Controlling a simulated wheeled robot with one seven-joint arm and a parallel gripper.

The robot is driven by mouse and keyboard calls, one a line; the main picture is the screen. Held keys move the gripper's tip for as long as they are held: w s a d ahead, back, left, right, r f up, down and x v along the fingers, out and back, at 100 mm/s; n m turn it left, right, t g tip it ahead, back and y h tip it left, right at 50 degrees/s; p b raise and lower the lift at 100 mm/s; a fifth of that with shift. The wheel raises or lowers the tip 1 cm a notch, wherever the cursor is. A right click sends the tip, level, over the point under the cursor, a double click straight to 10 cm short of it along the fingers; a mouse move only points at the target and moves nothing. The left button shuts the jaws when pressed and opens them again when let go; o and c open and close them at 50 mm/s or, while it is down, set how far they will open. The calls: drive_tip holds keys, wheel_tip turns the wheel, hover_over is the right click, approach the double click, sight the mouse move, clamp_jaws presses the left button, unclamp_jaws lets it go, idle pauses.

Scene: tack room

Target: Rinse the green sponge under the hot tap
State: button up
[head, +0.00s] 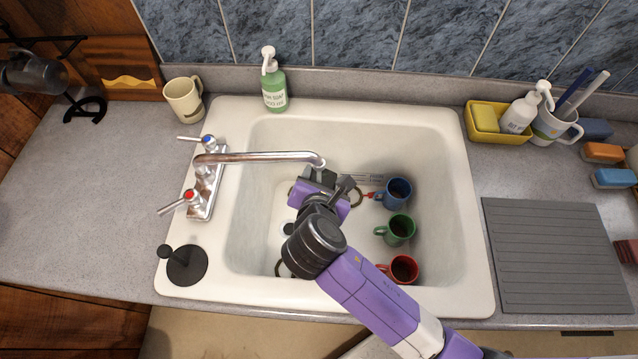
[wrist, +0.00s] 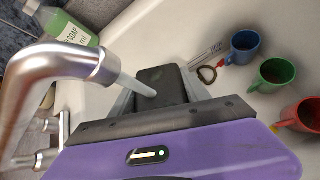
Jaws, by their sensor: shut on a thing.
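My gripper (head: 321,184) is low over the sink, under the end of the tap's spout (head: 262,157). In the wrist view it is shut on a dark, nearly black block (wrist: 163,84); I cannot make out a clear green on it. A pale stream (wrist: 138,87) runs from the spout mouth (wrist: 88,62) down onto the block. The tap has a red-marked handle (head: 178,203) at the front and a blue-marked handle (head: 192,139) at the back. I cannot tell from their angles which is turned on.
In the sink (head: 437,255) stand a blue mug (head: 397,192), a green mug (head: 400,229) and a red mug (head: 404,269), right of my gripper. Green soap (head: 274,88) stands behind. Right are a yellow tray (head: 500,137), a ridged grey mat (head: 553,255), and orange (head: 604,153) and blue (head: 613,179) blocks.

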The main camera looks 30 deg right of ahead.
idle(0.5)
drive_tip(key=s+d, duration=0.1)
drive_tip(key=s, duration=0.8)
drive_tip(key=shift+s+d, duration=0.3)
drive_tip(key=shift+s, duration=0.05)
drive_tip(key=shift+w+d, duration=0.1)
drive_tip(key=shift+d, duration=0.05)
